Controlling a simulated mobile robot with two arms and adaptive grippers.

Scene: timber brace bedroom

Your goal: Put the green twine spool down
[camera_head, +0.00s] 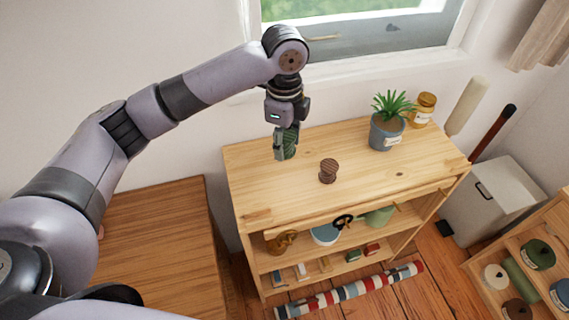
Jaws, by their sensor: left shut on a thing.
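The green twine spool (290,143) is at the back left of the wooden shelf unit's top (255,195). My left gripper (285,147) reaches down from above and is shut on the spool, with its fingers hiding part of it. I cannot tell whether the spool's lower end touches the top or hangs just above it. My right gripper is not in view.
A small brown spool (328,171) stands on the top, right of my left gripper. A potted plant (386,130) and an amber jar (424,108) stand at the back right. The front left and front middle of the top are bare. A window (370,40) is behind.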

